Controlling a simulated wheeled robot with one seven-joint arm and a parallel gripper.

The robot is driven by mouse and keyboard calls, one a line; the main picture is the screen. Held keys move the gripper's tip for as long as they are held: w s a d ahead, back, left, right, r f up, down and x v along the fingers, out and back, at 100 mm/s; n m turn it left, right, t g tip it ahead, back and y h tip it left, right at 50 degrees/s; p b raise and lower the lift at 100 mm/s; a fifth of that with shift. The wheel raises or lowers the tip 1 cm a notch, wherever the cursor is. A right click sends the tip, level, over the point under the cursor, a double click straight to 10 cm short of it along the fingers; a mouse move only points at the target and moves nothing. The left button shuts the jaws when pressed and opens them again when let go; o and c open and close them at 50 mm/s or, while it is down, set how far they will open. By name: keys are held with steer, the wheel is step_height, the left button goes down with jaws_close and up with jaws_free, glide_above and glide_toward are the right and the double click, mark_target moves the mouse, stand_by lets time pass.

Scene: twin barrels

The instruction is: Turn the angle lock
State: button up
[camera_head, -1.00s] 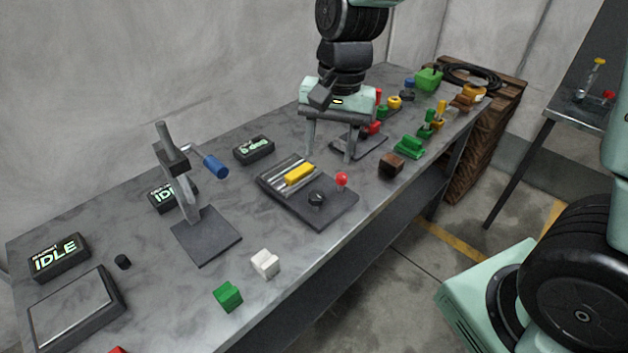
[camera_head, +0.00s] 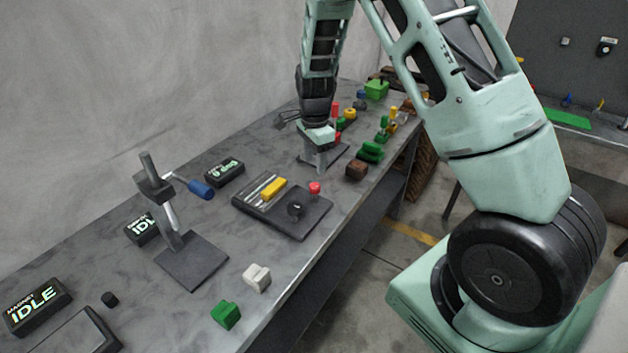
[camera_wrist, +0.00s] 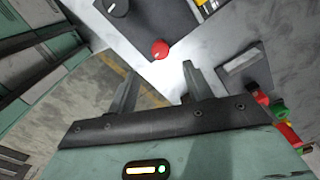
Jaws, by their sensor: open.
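A dark fixture (camera_head: 283,222) lies on the bench with a yellow block (camera_head: 273,188), a round black knob (camera_head: 296,209) and a red ball-topped knob (camera_head: 314,187). I cannot tell for certain which knob is the angle lock. In the wrist view the red knob (camera_wrist: 160,49) is just beyond my fingertips, and the black knob (camera_wrist: 117,7) is at the top edge. My gripper (camera_wrist: 158,78) is open and empty. In the head view my gripper (camera_head: 320,168) points down, to the right of and beyond the fixture, not touching either knob.
A display (camera_head: 224,172) showing a degree reading stands behind the fixture. A stand with a blue-handled crank (camera_head: 200,189) is to its left. A dark plate (camera_head: 335,155) lies by my gripper. Green (camera_head: 370,151) and brown (camera_head: 356,170) blocks are to the right.

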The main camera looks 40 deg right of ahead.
mark_target(315, 186)
step_height(315, 186, down, 8)
steer(key=shift+f+p, duration=0.2)
steer(key=shift+p, duration=0.55)
steer(key=c, duration=1)
